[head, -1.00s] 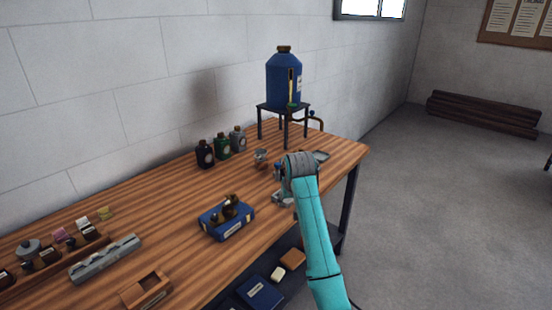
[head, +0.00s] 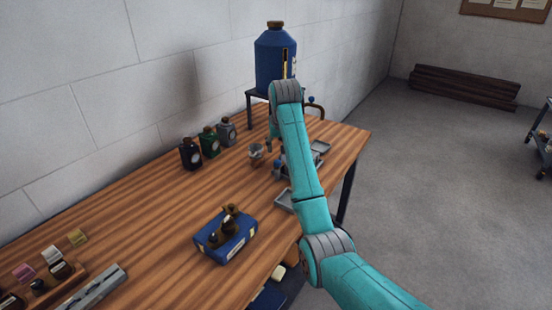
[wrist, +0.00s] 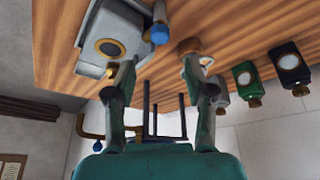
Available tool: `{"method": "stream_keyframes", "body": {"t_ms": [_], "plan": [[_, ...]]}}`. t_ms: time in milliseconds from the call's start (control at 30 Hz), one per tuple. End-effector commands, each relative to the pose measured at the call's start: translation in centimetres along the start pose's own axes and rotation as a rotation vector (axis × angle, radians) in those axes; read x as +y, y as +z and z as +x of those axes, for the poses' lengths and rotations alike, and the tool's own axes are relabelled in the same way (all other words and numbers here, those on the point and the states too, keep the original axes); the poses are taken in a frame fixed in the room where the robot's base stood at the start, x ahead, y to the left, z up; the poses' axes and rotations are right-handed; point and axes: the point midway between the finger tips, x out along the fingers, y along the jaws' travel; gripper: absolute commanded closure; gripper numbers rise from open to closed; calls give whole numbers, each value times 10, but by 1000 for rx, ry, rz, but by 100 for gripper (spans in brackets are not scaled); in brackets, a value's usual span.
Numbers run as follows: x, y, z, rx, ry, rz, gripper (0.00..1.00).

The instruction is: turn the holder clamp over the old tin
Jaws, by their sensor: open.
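A grey metal holder (wrist: 95,35) with a dark round opening ringed in brass fills the upper left of the wrist view. A blue-ended clamp lever (wrist: 160,33) sticks out at its right side. In the head view the holder (head: 283,164) is partly hidden behind my arm. A small pale tin-like vessel (head: 256,151) stands left of it. It also shows in the wrist view (wrist: 190,48), partly behind my right finger. My gripper (wrist: 163,80) is open and empty, its fingers pointing towards the bench. I cannot tell whether a tin sits in the holder.
A blue tank (head: 275,58) on a dark stand is behind my gripper. Several bottles, including a green one (head: 210,142), stand along the wall. A blue box (head: 226,238) with brown parts lies nearer on the bench (head: 150,220). Grey trays flank the holder.

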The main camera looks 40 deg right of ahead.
Motion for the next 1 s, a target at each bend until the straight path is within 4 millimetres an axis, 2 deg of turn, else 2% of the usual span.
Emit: {"method": "stream_keyframes", "body": {"t_ms": [300,500,700,933,967,1000], "plan": [[0,1,57,-4,0,0,46],[0,0,81,-2,0,0,46],[0,0,90,0,0,0,46],[0,0,90,0,0,0,46],[0,0,90,0,0,0,51],[0,0,90,0,0,0,61]]}}
